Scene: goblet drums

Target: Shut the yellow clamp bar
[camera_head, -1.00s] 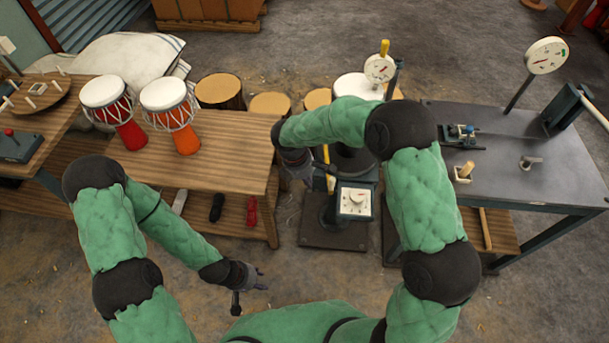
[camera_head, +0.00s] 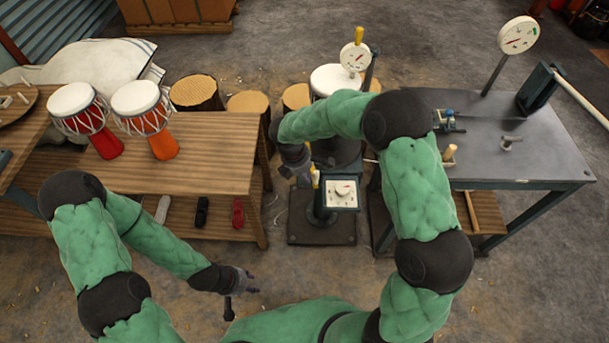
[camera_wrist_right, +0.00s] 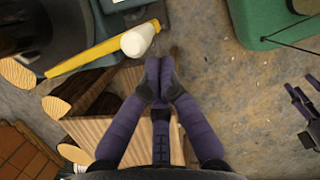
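The yellow clamp bar (camera_head: 315,178) shows as a short upright piece on the dark stand in the middle of the head view; my right arm hides part of the stand. In the right wrist view the bar (camera_wrist_right: 92,53) runs slantwise and ends in a white knob (camera_wrist_right: 138,39). My right gripper (camera_head: 302,177) is just left of the bar. In the wrist view its fingertips (camera_wrist_right: 160,78) are together with nothing between them, and the knob appears just beyond them. My left gripper (camera_head: 248,282) is low, left of the stand, open and empty; it also shows in the wrist view (camera_wrist_right: 306,112).
The stand carries a dial box (camera_head: 341,192) and a base plate (camera_head: 322,226). A wooden bench (camera_head: 215,150) with two goblet drums is left. A grey metal table (camera_head: 545,155) with tools is right. A round gauge (camera_head: 355,57) stands behind. Floor in front is clear.

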